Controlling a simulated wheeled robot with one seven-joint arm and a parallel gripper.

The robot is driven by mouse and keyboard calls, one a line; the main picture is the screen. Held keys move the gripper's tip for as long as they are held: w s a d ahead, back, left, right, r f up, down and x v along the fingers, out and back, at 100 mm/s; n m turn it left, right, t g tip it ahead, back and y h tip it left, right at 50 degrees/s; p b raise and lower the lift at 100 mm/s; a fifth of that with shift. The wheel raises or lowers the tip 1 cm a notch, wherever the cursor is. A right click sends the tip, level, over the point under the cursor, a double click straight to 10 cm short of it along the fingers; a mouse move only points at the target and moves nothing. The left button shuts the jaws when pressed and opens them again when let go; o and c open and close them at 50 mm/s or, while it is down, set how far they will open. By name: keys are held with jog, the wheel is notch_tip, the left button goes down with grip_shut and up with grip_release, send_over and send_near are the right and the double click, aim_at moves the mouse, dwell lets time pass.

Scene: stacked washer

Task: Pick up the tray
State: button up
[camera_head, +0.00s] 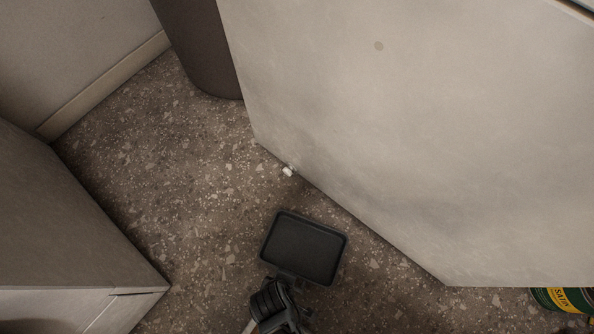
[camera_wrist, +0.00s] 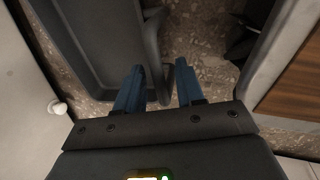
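The tray (camera_head: 304,248) is a dark, shallow rectangle with raised walls, low over the terrazzo floor; I cannot tell whether it touches the floor. My gripper (camera_head: 284,279) is at the tray's lower-left edge in the head view. I see a gap beside the wall, and the grip does not look closed.
A large pale panel (camera_head: 420,120) stands right of the tray. A small white piece (camera_head: 287,172) sits at its lower edge. A grey cabinet (camera_head: 65,225) is at left, a dark rounded bin (camera_head: 205,50) at the top, and a green can (camera_head: 572,299) at lower right. Bare floor (camera_head: 180,150) lies between.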

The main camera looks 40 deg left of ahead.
jog(key=shift+c, duration=0.5)
grip_shut()
jog(key=shift+r, duration=0.2)
